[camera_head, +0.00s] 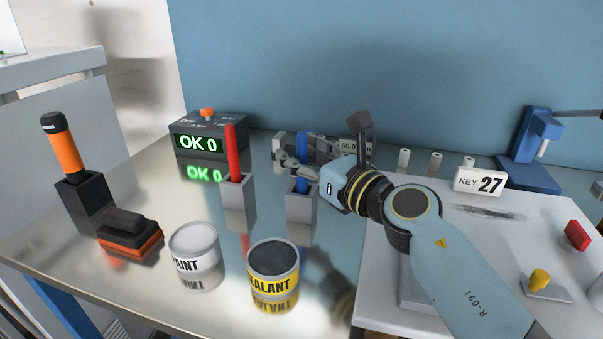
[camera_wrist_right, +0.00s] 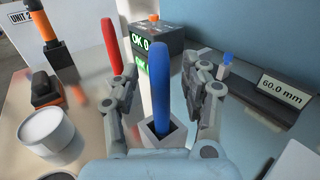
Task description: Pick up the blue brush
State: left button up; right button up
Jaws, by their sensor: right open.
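The blue brush (camera_wrist_right: 161,80) stands upright in a grey square holder (camera_wrist_right: 158,134), handle up. In the head view its handle (camera_head: 303,147) shows above my right gripper, which hides part of it, and the holder (camera_head: 300,206) shows below. My right gripper (camera_head: 298,163) is open. In the right wrist view its two fingers (camera_wrist_right: 163,96) stand on either side of the handle, with visible gaps and no clear contact. My left gripper is in neither view.
A red brush (camera_head: 233,152) stands in a similar holder (camera_head: 239,203) to the left. A paint can (camera_head: 195,249) and a sealant can (camera_head: 273,263) stand in front. Behind are an OK 0 display box (camera_head: 209,135) and a 60.0 mm gauge (camera_wrist_right: 285,91).

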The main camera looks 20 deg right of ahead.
grip_shut()
dwell(0.3)
dwell(0.4)
